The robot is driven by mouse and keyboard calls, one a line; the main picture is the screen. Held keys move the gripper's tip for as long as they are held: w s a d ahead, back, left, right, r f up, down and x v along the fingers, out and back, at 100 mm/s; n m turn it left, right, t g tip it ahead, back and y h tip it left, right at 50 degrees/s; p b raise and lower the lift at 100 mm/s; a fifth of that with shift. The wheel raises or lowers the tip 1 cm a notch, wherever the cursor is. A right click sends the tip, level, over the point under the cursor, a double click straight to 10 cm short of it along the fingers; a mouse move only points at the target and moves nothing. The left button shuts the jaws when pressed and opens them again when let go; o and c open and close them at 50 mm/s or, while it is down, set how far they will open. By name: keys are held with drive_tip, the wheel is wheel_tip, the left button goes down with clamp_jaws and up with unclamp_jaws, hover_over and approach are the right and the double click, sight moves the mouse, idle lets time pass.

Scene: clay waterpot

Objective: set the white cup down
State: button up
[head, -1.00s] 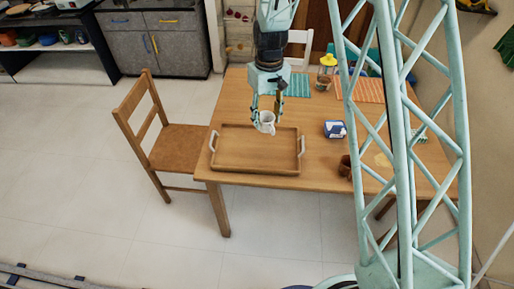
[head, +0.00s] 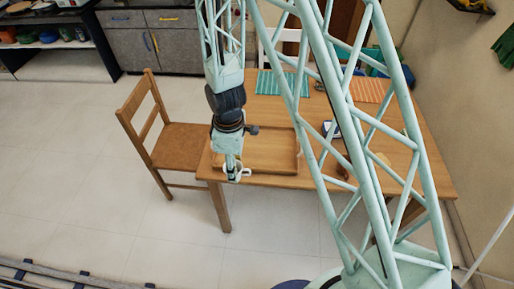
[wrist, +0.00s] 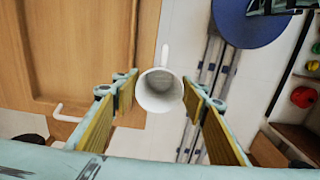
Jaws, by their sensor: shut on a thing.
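The white cup (wrist: 158,90) is between the two fingers of my gripper (wrist: 160,84) in the wrist view, its open mouth facing the camera and its handle pointing up the picture. My gripper is shut on it. In the head view my gripper (head: 234,172) hangs at the front left edge of the table, and a small part of the cup (head: 243,173) shows at its tip. Beneath the cup the wrist view shows the table edge and floor. I cannot tell the cup's height.
A wooden tray (head: 270,152) with white handles lies on the table, partly behind my arm. A wooden chair (head: 180,145) stands at the left. A blue and white box (head: 331,129) and placemats (head: 283,84) lie farther back.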

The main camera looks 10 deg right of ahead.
drive_tip(key=shift+s+a, duration=0.1)
drive_tip(key=shift+s, duration=0.1)
drive_tip(key=w+f, duration=0.1)
drive_tip(key=w, duration=1.4)
drive_tip(key=shift+w+d+f+p, duration=0.15)
drive_tip(key=shift+d+f+p, duration=0.05)
drive_tip(key=shift+d+p, duration=0.15)
drive_tip(key=shift+w+f, duration=0.2)
drive_tip(key=shift+f, duration=0.7)
drive_tip(key=shift+w+f, duration=0.2)
drive_tip(key=shift+f, duration=0.7)
drive_tip(key=shift+f, duration=0.2)
drive_tip(key=o, duration=0.9)
